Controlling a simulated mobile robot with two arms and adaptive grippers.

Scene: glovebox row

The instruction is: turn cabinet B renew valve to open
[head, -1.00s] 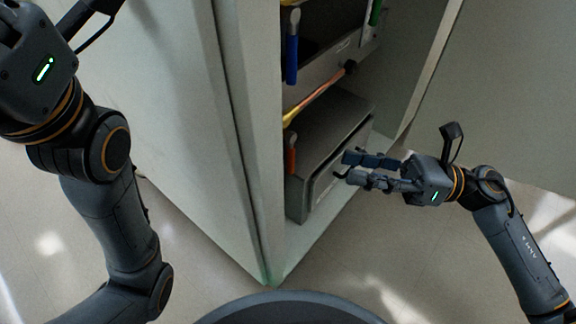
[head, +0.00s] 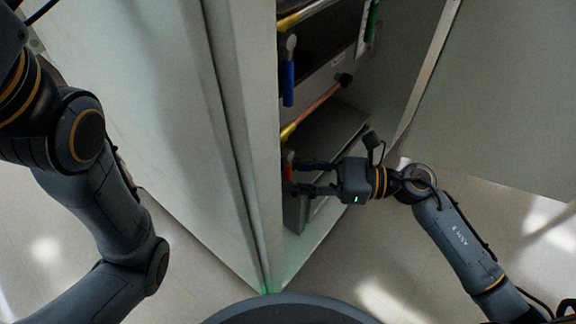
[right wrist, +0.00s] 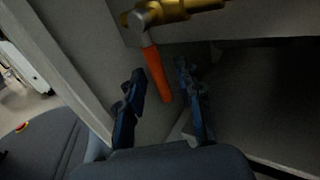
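An orange valve handle (head: 289,164) hangs low in the open cabinet, just inside its left edge. In the right wrist view the orange handle (right wrist: 158,75) hangs slightly tilted from a metal stem on a brass pipe (right wrist: 180,10). My right gripper (head: 292,177) is open at the handle's lower part. In the right wrist view the fingers of my right gripper (right wrist: 160,72) lie on either side of the handle, with gaps showing. A blue handle (head: 288,84) and a green handle (head: 373,22) are higher up. I cannot read which valve is renew. My left gripper is out of view.
The cabinet's pale side wall (head: 170,130) stands left of the opening, and an open door panel (head: 510,90) stands at the right. A grey box (head: 335,130) fills the cabinet bottom beside the orange handle. A copper pipe (head: 318,103) runs above it.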

